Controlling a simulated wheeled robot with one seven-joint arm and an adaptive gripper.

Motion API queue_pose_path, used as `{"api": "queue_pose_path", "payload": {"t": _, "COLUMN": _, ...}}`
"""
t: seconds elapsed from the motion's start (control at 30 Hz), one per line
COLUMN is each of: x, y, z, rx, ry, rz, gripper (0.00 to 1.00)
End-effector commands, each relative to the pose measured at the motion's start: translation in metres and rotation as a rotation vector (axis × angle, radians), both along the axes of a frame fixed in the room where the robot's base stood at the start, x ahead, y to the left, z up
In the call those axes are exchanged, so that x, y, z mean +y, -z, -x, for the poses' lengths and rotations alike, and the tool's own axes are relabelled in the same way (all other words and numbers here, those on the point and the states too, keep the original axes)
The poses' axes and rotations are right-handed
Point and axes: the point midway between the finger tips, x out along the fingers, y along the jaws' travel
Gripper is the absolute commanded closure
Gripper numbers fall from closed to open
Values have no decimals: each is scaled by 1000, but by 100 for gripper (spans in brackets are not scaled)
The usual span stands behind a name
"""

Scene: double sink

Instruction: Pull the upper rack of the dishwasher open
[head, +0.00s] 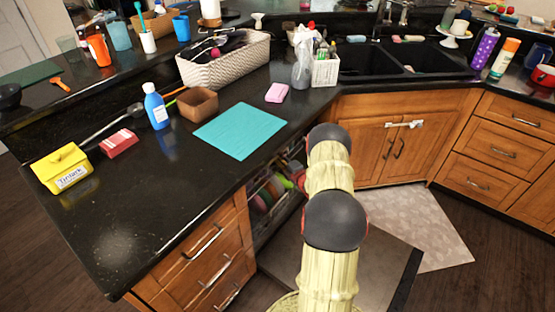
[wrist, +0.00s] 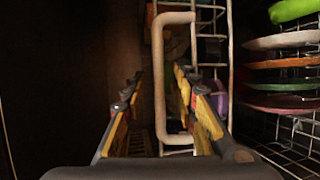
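In the wrist view the white rack handle (wrist: 158,75) is a tall loop with a long bar on its left. My gripper (wrist: 155,85) is open, with its two black and yellow fingers on either side of that bar. The right finger overlaps the loop's opening; I cannot tell whether either finger touches. The wire rack (wrist: 230,60) behind holds several colored plates (wrist: 285,65). In the head view the dishwasher's rack with plates (head: 268,195) shows left of my arm, under the counter.
The dishwasher door (head: 380,265) lies lowered in front of the opening. Wooden drawers (head: 200,262) stand left of it and sink cabinets (head: 395,145) right. The black counter (head: 110,220) above holds a teal mat (head: 241,130). A light mat (head: 425,225) lies on the floor.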

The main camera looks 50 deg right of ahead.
Motion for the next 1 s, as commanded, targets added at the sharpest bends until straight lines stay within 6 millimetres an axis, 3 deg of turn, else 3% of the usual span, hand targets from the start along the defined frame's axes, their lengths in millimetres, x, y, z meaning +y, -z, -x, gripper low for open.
{"api": "queue_pose_path", "payload": {"t": 0.13, "x": -4, "y": 2, "z": -11, "rx": 0, "ry": 0, "rz": 2, "gripper": 71}}
{"api": "queue_pose_path", "payload": {"t": 0.43, "x": -5, "y": 1, "z": -14, "rx": 0, "ry": 0, "rz": 1, "gripper": 71}}
{"api": "queue_pose_path", "payload": {"t": 1.0, "x": -4, "y": 2, "z": -13, "rx": 1, "ry": 0, "rz": 2, "gripper": 100}}
